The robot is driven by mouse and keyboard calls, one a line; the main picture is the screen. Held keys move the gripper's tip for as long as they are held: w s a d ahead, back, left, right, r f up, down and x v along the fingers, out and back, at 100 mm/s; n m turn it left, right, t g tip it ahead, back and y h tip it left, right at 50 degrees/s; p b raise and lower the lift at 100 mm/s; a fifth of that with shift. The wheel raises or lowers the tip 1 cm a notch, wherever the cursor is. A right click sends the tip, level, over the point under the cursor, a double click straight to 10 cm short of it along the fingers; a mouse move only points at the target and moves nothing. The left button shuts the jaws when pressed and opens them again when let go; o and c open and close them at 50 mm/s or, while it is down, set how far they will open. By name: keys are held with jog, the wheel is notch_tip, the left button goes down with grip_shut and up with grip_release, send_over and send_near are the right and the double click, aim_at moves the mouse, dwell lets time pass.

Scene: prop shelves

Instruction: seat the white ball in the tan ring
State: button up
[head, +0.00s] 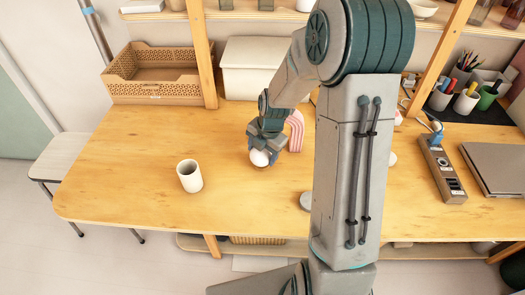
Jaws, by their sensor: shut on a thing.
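The white ball (260,158) shows at the tip of my gripper (261,150), over the middle of the wooden table. My gripper points down and is shut on the ball. Its fingers hide the ball's upper part. I cannot tell whether the ball touches the table or is a little above it. I cannot make out the tan ring in the head view; it may be hidden by my arm or by the gripper and ball.
A cream cup (189,176) stands left of the gripper. A pink striped arch (296,131) is close behind it at right. A pale round thing (306,201) is partly hidden by my arm. A tan crate (155,75) and white bin (249,68) stand behind.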

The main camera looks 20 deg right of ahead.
jog(key=shift+f, duration=0.1)
jog(key=o, duration=1.1)
jog(key=r, duration=0.4)
jog(key=s+d+r, duration=0.1)
jog(key=r, duration=0.4)
jog(key=s+r, duration=0.1)
jog(key=r, duration=0.3)
jog(key=shift+d+r, duration=0.35)
jog(key=shift+s, duration=0.1)
jog(key=s+r+m, duration=0.1)
jog(key=s+m, duration=0.5)
jog(key=m, duration=0.2)
jog(key=s+a+r+m+h, duration=0.1)
jog(key=s+m, duration=0.5)
jog(key=m, duration=0.3)
jog(key=s+a+r+m+t, duration=0.1)
jog(key=s+m, duration=0.5)
jog(key=m, duration=0.2)
jog(key=shift+s+r+m, duration=0.1)
jog(key=shift+r+m, duration=0.2)
jog(key=shift+m, duration=0.1)
